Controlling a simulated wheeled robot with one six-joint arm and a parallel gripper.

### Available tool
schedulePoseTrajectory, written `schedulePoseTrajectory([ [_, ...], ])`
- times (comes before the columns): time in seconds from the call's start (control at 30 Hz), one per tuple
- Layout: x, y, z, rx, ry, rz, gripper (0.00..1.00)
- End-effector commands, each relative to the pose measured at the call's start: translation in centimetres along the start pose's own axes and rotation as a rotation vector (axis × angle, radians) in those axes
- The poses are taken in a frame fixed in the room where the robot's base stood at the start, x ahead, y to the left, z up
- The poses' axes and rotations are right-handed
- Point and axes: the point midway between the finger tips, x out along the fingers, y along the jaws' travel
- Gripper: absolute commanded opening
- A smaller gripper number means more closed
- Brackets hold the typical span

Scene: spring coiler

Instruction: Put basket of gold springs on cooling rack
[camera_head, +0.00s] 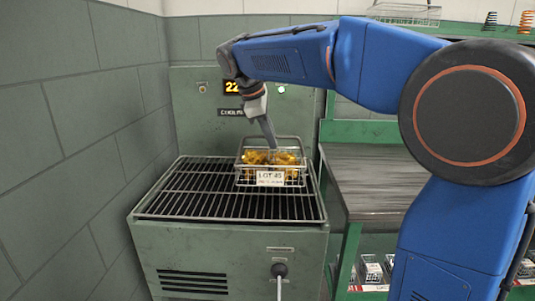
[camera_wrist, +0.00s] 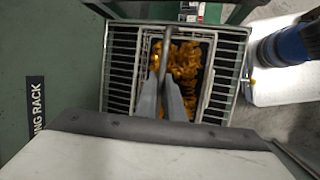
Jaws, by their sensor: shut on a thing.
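A wire basket (camera_head: 292,178) of gold springs (camera_head: 258,157) stands at the right rear of the cooling rack (camera_head: 185,203), a dark barred top on a green cabinet. Its white label reads LOT 45. My gripper (camera_head: 271,146) reaches down to the basket's raised handle. In the wrist view my gripper (camera_wrist: 163,84) is shut on the handle bar, with the gold springs (camera_wrist: 183,62) below and the rack bars (camera_wrist: 229,72) on both sides. The basket looks level and appears to rest on the bars. Any small gap beneath it cannot be made out.
A green panel (camera_head: 205,125) with a lit display stands behind the rack. A grey-topped bench (camera_head: 375,180) is to the right, with boxes on a lower shelf. A block wall (camera_head: 70,120) closes the left side. The rack's left and front bars are empty.

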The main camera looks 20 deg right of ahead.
Motion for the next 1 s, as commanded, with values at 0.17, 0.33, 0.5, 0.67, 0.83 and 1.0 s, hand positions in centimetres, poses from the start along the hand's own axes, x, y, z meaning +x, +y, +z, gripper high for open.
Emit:
schedulePoseTrajectory([
  [0.17, 0.7, -0.2, -0.2, 0.001, 0.0, 0.001, 0.0],
  [0.33, 2.5, -0.8, -0.8, -0.001, 0.0, 0.0, 0.0],
  [0.5, 3.9, -1.3, -1.2, 0.0, 0.001, 0.001, 0.0],
  [0.67, 4.0, -1.3, -1.2, 0.001, 0.001, 0.002, 0.0],
  [0.83, 4.1, -1.3, -1.3, 0.001, 0.001, 0.002, 0.0],
  [1.0, 4.2, -1.4, -1.3, 0.0, 0.0, 0.001, 0.27],
])
